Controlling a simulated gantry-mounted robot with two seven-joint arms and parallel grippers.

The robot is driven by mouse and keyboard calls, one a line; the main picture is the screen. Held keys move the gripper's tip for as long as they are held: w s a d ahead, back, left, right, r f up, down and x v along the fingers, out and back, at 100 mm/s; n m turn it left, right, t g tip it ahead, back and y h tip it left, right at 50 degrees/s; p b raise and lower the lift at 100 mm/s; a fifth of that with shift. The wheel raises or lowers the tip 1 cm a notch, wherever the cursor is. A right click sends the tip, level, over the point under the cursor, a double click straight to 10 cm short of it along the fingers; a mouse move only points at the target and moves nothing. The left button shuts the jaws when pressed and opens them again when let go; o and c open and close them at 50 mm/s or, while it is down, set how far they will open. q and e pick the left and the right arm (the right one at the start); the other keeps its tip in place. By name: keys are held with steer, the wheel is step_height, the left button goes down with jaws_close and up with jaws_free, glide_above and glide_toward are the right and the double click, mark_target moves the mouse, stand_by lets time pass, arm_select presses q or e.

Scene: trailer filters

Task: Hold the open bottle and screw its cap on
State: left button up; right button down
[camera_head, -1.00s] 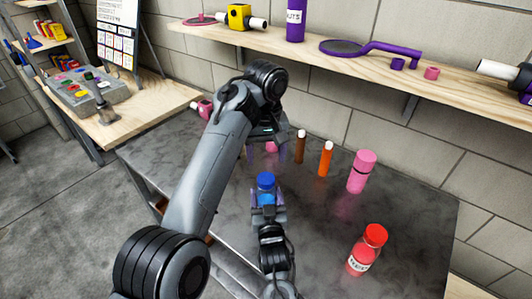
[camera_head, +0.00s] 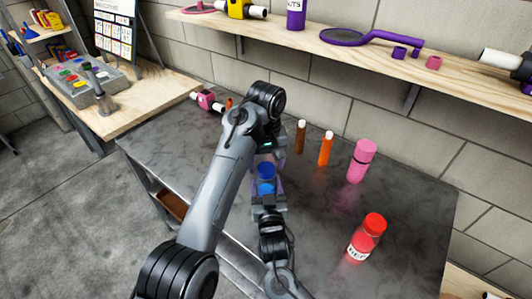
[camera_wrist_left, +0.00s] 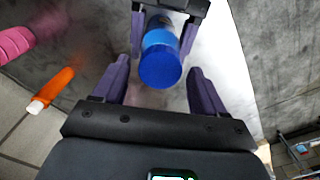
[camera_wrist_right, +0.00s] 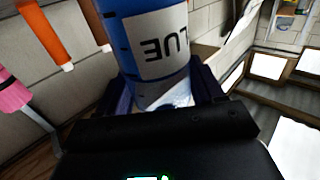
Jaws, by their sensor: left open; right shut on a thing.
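The blue bottle (camera_wrist_right: 155,45) with a white "BLUE" label is between the fingers of my right gripper (camera_wrist_right: 165,92), which is shut on it; this gripper also shows in the head view (camera_head: 268,206). The darker blue cap (camera_wrist_left: 160,68) is at the bottle's upper end, and in the head view the cap (camera_head: 266,170) is above the bottle. I cannot tell whether it is seated on the neck. My left gripper (camera_wrist_left: 157,75) is open, its purple fingers on either side of the cap with gaps; it also shows in the head view (camera_head: 266,160).
On the dark table (camera_head: 325,225) stand a red bottle (camera_head: 366,238), a pink bottle (camera_head: 361,161), an orange tube (camera_head: 325,149) and a brown tube (camera_head: 300,137). A wooden shelf (camera_head: 450,78) runs along the wall behind. The table between the bottles is clear.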

arm_select(q)
steer(key=shift+f, duration=0.55)
steer(key=c, duration=1.1)
steer(key=m, duration=0.3)
steer(key=o, duration=1.2)
steer(key=shift+c, duration=0.2)
steer(key=shift+r, duration=2.25)
steer(key=shift+r, duration=0.1)
steer(key=shift+c, duration=0.3)
